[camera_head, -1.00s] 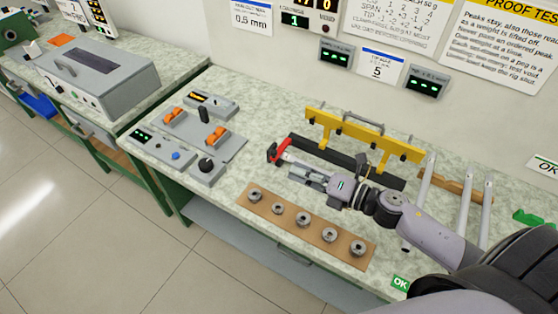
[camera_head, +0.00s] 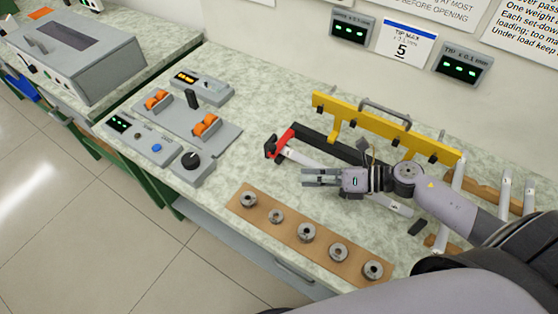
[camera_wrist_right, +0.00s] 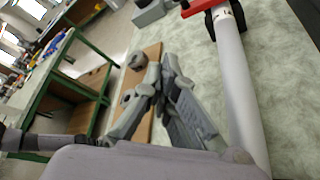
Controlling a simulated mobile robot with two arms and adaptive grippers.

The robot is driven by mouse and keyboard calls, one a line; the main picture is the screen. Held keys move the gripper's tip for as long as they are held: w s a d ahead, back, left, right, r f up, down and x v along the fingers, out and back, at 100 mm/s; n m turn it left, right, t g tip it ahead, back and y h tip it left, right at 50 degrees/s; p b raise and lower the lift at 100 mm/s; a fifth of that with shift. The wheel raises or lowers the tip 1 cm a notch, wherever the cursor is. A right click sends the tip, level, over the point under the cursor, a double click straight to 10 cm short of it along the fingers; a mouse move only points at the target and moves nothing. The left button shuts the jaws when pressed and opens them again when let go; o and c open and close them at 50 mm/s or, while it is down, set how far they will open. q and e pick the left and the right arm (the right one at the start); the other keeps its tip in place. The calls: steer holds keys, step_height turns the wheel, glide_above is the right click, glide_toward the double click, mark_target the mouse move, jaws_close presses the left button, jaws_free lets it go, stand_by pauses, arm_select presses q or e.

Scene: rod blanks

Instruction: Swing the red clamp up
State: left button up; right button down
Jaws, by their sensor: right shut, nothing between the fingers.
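The red clamp (camera_head: 282,141) with a dark end piece sits at the left end of the black bar (camera_head: 330,143) in the head view. A pale rod (camera_head: 310,160) runs from beside the clamp toward the lower right, passing behind my right arm. I cannot tell whether the clamp is up or closed over the rod end. My right gripper (camera_head: 306,177) is shut and empty, just in front of the rod and apart from the clamp. In the right wrist view, the shut fingers (camera_wrist_right: 165,65) are left of the rod (camera_wrist_right: 240,95), and part of the red clamp (camera_wrist_right: 289,8) shows at the top.
A yellow rail (camera_head: 385,125) with a handle stands behind the black bar. A brown board (camera_head: 290,230) with several metal weights lies in front of my gripper. Grey control boxes (camera_head: 165,135) are at the left. The bench between them and the clamp is clear.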

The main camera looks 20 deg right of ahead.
steer(key=shift+w+f, duration=0.1)
stand_by(0.3)
steer(key=shift+w+a+p, duration=0.25)
steer(key=shift+a+p, duration=0.05)
steer(key=shift+a, duration=0.15)
steer(key=p+x, duration=0.2)
steer(key=x, duration=0.6)
steer(key=shift+w+a, duration=0.2)
steer(key=shift+a, duration=0.1)
steer(key=shift+w+d+r+p, duration=0.7)
steer(key=shift+w+r+p, duration=0.2)
steer(key=shift+r, duration=0.1)
steer(key=shift+w+d+r, duration=0.15)
steer(key=shift+d+r, duration=0.05)
steer(key=shift+d, duration=0.05)
steer(key=shift+r, duration=0.1)
steer(key=shift+w+r+y, duration=0.1)
steer(key=shift+r+y, duration=0.2)
